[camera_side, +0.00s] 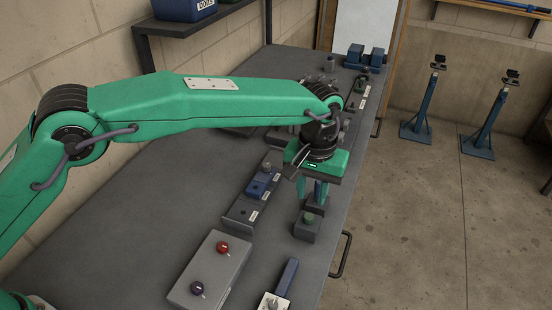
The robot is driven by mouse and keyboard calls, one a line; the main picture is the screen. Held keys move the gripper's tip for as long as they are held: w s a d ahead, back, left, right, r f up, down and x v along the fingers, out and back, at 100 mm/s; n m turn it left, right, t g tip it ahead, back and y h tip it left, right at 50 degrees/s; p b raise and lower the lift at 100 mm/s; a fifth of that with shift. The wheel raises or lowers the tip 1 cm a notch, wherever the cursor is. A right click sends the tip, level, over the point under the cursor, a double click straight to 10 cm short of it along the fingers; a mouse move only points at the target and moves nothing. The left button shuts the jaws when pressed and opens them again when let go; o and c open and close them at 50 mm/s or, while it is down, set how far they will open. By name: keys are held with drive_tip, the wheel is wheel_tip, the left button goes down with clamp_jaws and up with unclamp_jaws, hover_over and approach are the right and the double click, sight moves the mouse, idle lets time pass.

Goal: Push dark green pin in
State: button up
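A dark green pin (308,217) stands upright in the top of a small dark grey block (307,231), near the bench's right edge. My gripper (313,193) points down just behind and above the pin, apart from it in the picture. Its two green fingers show a gap between them, so it looks open. A small blue part (318,188) shows between or behind the fingers, above another dark block (315,209). I cannot tell whether the fingers touch that part. How deep the pin sits in its block is too small to tell.
A grey box with a red knob (222,248) and a dark knob (197,288) stands in front. A blue-handled item (286,278) lies at the front right. A dark fixture (241,214) with a blue block (257,187) is left of my gripper. Bare bench lies further left.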

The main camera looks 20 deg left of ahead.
sight(309, 216)
drive_tip(key=shift+f, duration=0.15)
drive_tip(key=shift+f, duration=3.3)
clamp_jaws()
drive_tip(key=shift+r, duration=0.1)
drive_tip(key=shift+r, duration=2.8)
